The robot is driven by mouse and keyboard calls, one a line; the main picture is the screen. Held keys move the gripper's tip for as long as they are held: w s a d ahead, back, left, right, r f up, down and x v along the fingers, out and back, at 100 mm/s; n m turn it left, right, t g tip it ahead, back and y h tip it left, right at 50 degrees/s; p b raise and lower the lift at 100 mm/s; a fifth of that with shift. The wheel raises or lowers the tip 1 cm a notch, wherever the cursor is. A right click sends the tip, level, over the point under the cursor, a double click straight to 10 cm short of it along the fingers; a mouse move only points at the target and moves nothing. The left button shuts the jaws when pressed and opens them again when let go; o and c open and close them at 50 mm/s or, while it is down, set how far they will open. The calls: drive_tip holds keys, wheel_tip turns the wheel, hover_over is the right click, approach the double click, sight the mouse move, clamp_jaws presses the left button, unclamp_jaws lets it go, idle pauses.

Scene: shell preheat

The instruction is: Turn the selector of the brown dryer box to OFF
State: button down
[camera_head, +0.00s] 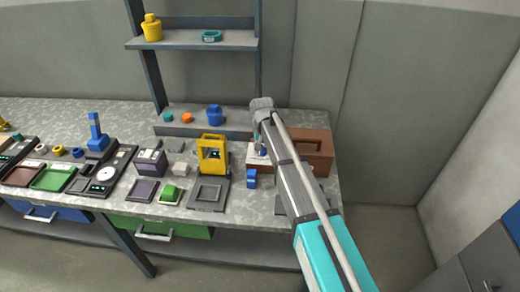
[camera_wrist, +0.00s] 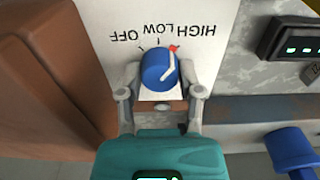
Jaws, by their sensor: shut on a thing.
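The brown dryer box (camera_head: 318,145) stands at the right end of the bench, partly hidden by my arm. In the wrist view its brown side (camera_wrist: 40,60) is at the left, next to a white panel (camera_wrist: 105,12) marked OFF, LOW and HIGH, seen upside down. The blue selector knob (camera_wrist: 158,66) sits on this panel. Its white pointer line points up and right, towards a red mark on the HIGH side, away from OFF. My gripper (camera_wrist: 159,76) is shut on the knob, one finger on each side. In the head view my gripper (camera_head: 259,143) is at the panel.
A yellow frame-like device (camera_head: 213,155) stands left of the box, with a small blue object (camera_head: 252,179) between them. A dark unit with a green display (camera_wrist: 305,40) and a blue part (camera_wrist: 291,148) are at the right in the wrist view.

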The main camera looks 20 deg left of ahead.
drive_tip(key=shift+s+n, duration=0.2)
drive_tip(key=shift+n, duration=0.3)
drive_tip(key=n, duration=0.2)
drive_tip(key=shift+n, duration=0.3)
drive_tip(key=n, duration=1)
drive_tip(key=shift+s+f, duration=0.1)
drive_tip(key=n, duration=0.4)
drive_tip(key=shift+n, duration=0.3)
